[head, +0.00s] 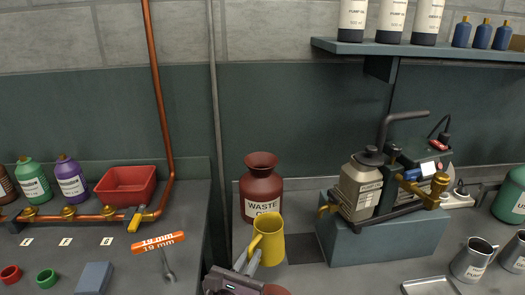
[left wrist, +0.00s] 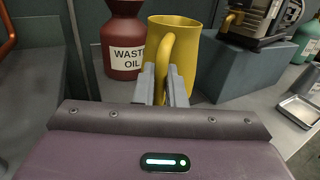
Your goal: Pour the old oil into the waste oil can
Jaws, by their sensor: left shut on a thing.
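The waste oil can (head: 262,188) is a dark red can with a flared open mouth and a white label, standing on the grey bench near the back wall. It also shows in the left wrist view (left wrist: 124,38). A yellow jug (head: 269,240) is upright just in front of it, apart from its label side. My left gripper (head: 247,262) is shut on the jug's handle, as the left wrist view (left wrist: 163,85) shows. The jug's contents are hidden, and I cannot tell whether its base touches the bench. My right gripper is not in view.
A vacuum pump (head: 365,185) stands on a blue-grey block (head: 385,242) to the right. Metal cups (head: 474,259) and a tray (head: 428,286) are at the front right. A red bin (head: 126,186), copper pipe (head: 158,100) and wrench (head: 167,262) are left.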

